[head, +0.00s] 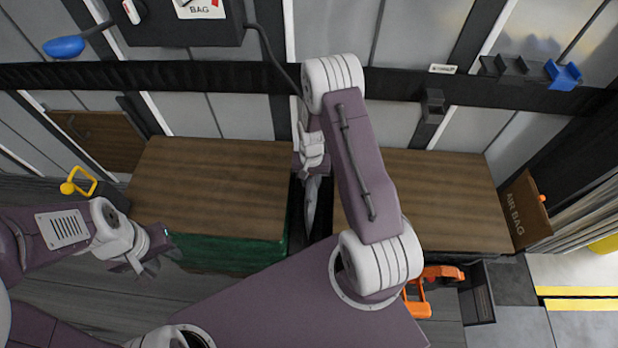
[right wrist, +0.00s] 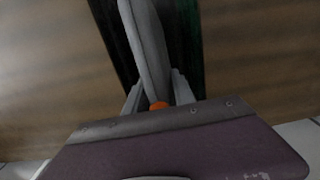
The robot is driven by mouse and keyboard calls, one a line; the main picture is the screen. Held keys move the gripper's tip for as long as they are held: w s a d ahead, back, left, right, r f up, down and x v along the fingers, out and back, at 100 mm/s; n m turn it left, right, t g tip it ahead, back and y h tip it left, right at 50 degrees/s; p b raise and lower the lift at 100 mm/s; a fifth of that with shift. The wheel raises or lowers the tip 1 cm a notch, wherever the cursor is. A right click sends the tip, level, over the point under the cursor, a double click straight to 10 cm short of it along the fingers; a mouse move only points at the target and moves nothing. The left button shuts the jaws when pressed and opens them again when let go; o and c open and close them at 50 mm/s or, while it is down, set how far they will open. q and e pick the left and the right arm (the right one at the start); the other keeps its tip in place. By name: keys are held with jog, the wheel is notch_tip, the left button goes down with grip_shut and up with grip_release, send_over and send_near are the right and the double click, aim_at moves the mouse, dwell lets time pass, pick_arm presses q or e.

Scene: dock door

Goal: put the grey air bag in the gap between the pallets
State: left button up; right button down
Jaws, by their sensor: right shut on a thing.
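The grey air bag (head: 311,207) hangs narrow and upright at the dark gap between the two wood-topped pallet loads, the left one (head: 215,185) and the right one (head: 430,190). My right gripper (head: 311,172) is shut on the bag's upper end, partly hidden by my right arm. In the right wrist view the bag (right wrist: 149,50) runs away from between the fingers (right wrist: 156,95), lined up with the dark gap, with an orange piece (right wrist: 158,106) at its near end. How deep it sits is unclear. My left gripper (head: 160,259) is open and empty, left of the left load's front.
A cardboard box marked AIR BAG (head: 522,212) stands right of the right load. An orange tool (head: 432,288) is at the right load's front. A yellow handle (head: 80,183) is at the far left. A black rail (head: 200,76) crosses the wall behind.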

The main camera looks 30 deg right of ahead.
jog(key=shift+s+a, duration=0.1)
jog(key=shift+s, duration=0.05)
notch_tip(320, 180, down, 7)
jog(key=b, duration=0.5)
jog(key=shift+r+b, duration=0.2)
jog(key=shift+b, duration=0.15)
jog(key=shift+f+b, duration=0.45)
jog(key=shift+f, duration=0.1)
jog(key=c, duration=1)
grip_release()
jog(key=shift+o, duration=0.2)
notch_tip(320, 180, up, 9)
jog(key=shift+r+p, duration=0.1)
jog(key=shift+p, duration=0.25)
